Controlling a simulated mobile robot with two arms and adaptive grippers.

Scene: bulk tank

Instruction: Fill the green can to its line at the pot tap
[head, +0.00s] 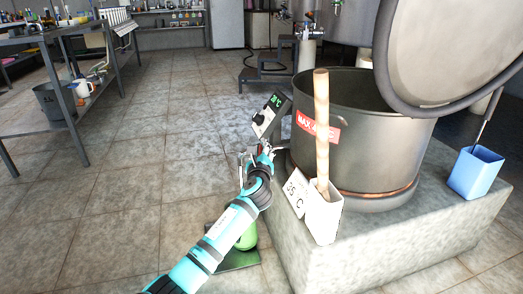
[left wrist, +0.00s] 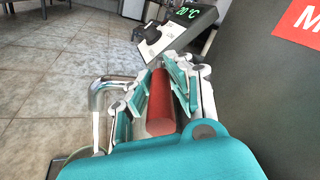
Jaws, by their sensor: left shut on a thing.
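The big dark pot (head: 375,150) stands on a stone plinth with its lid (head: 450,50) raised. My left gripper (head: 261,152) is at the pot's front left side. In the left wrist view, its fingers are closed around the red tap handle (left wrist: 161,105). A bent chrome spout (left wrist: 97,95) shows just left of the fingers. The green can (head: 247,238) is low beside the plinth on a dark plate (head: 240,260), partly hidden behind my left arm. My right gripper is not in view.
A control box (head: 270,115) on the pot reads 20 °C. A white holder (head: 323,218) with a wooden stick (head: 321,120) and a 35 °C card (head: 296,190) are at the plinth's front. A blue container (head: 476,173) is at right. The tiled floor at left is clear up to a bench.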

